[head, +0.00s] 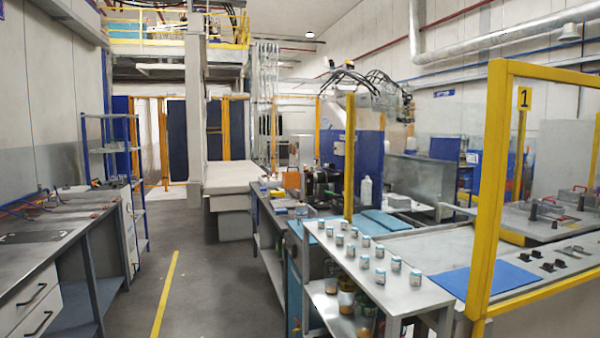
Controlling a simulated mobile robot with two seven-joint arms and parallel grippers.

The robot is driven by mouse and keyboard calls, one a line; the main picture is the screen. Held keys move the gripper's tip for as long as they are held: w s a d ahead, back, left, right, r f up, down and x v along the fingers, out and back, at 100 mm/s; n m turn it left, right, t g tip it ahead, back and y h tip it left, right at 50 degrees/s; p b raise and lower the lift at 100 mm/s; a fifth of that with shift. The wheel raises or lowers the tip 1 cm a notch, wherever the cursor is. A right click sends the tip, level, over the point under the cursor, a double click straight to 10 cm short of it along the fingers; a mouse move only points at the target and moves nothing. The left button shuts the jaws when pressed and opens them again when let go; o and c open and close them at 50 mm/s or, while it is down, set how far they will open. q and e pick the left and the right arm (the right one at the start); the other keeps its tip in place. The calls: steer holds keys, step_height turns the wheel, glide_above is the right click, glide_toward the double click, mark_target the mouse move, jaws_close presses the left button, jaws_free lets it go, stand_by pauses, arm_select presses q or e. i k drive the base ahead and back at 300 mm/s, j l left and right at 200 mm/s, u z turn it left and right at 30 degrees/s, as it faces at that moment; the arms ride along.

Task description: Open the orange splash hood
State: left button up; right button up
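A small orange object (292,179) stands on the far part of the central workbench, beside dark machinery. It may be the orange splash hood, but it is too small and far off to tell its shape or whether it is open or shut. Neither of my grippers is in view.
A grey table with several small jars (379,277) stands at front right, next to a yellow-framed clear panel (486,200). A grey bench (50,245) with drawers runs along the left. The aisle floor (215,285), with a yellow line (166,292), is clear.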

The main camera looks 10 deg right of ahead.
mark_target(291, 179)
steer(key=i+j+z, duration=0.2)
steer(key=i, duration=0.45)
steer(key=i+j+z, duration=0.15)
steer(key=i+j, duration=0.4)
steer(key=i+j+z, duration=0.2)
steer(key=i+j, duration=0.3)
steer(key=i, duration=0.15)
steer(key=i+j+z, duration=0.15)
steer(key=i+j, duration=0.25)
steer(key=i, duration=0.25)
steer(key=i+j+z, duration=0.15)
steer(key=i+j, duration=0.35)
steer(key=i, duration=0.15)
steer(key=k+j, duration=0.15)
steer(key=i+j+z, duration=0.15)
steer(key=i+j, duration=0.15)
steer(key=i+j+z, duration=0.15)
steer(key=i+j, duration=0.15)
steer(key=i+j+z, duration=0.15)
steer(key=j, duration=0.35)
steer(key=i+j+z, duration=0.15)
steer(key=i+j, duration=0.2)
